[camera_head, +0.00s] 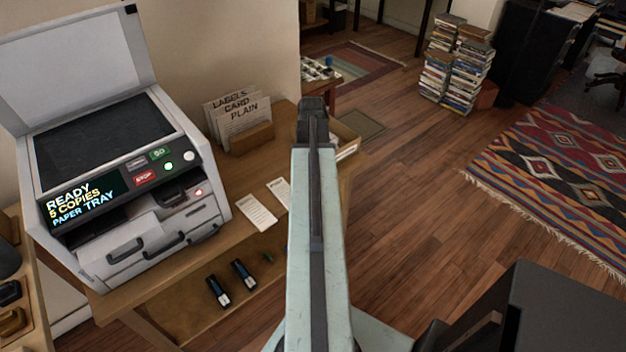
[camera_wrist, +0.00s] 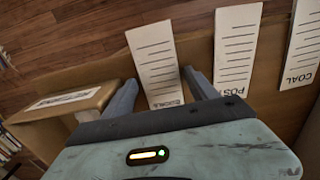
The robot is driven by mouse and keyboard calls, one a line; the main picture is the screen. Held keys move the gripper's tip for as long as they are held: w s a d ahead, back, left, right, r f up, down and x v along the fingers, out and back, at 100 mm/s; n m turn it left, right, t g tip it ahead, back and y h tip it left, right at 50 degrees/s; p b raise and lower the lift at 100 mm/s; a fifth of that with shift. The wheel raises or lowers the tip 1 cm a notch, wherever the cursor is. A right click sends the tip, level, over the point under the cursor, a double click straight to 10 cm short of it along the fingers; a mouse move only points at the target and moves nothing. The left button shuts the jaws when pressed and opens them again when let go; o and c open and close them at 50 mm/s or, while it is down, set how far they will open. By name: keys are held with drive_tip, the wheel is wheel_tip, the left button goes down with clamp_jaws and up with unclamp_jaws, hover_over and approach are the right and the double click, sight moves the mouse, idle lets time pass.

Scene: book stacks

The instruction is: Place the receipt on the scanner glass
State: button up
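The scanner (camera_head: 130,180) stands at the left of the head view with its lid (camera_head: 70,65) raised and its dark glass (camera_head: 103,130) bare. Printed paper slips lie on the wooden table. In the wrist view the left slip (camera_wrist: 155,62), its end label too small to read surely, lies between my gripper's fingers (camera_wrist: 160,95). A slip marked POST (camera_wrist: 236,45) and one marked COAL (camera_wrist: 303,45) lie to its right. Two slips (camera_head: 257,210) show in the head view. My gripper is open and empty over the table; its fingers are hidden in the head view.
A card holder (camera_head: 250,138) with LABELS, CARD and PLAIN sheets stands behind the slips. A labelled box (camera_wrist: 70,105) is close to my left finger. Small dark items (camera_head: 243,273) lie on the lower shelf. Open wooden floor (camera_head: 400,190) is at the right.

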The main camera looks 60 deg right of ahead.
drive_tip(key=c, duration=1.1)
drive_tip(key=shift+o, duration=0.2)
wheel_tip(320, 180, up, 15)
drive_tip(key=p, duration=1.5)
